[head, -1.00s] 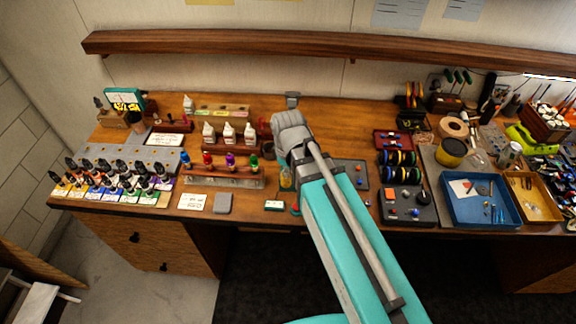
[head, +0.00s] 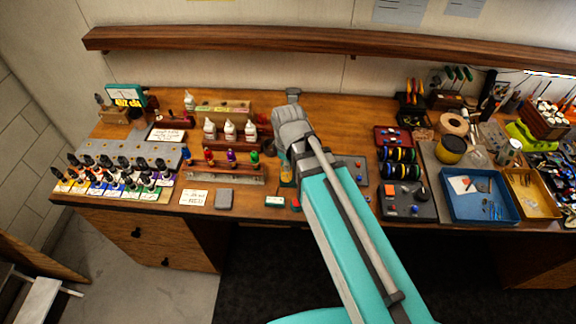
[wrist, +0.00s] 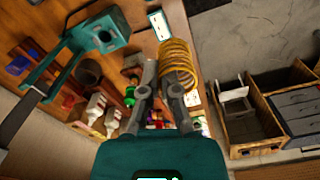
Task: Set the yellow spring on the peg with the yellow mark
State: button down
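The yellow spring (wrist: 178,62) is large and close in the wrist view, at the fingertips of my gripper (wrist: 160,80). It overlaps the right finger, and the left finger lies along its left side. Only a narrow gap shows between the fingers, and I cannot tell whether they clamp the spring. In the head view a small yellowish shape, probably the spring (head: 286,174), shows just below my wrist, and my arm covers much of the area there. I cannot make out the peg with the yellow mark in either view.
A rack with red, purple and green pieces (head: 231,172) stands left of my wrist. White bottles (head: 229,131) are behind it. A blue tray (head: 480,210) is at the right.

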jog(key=shift+r+p, duration=1.75)
jog(key=shift+r, duration=0.15)
jog(key=shift+f, duration=0.1)
notch_tip(320, 180, down, 16)
jog(key=b, duration=1.5)
jog(key=shift+r+b, duration=0.25)
jog(key=shift+b, duration=0.1)
jog(key=shift+d, duration=0.1)
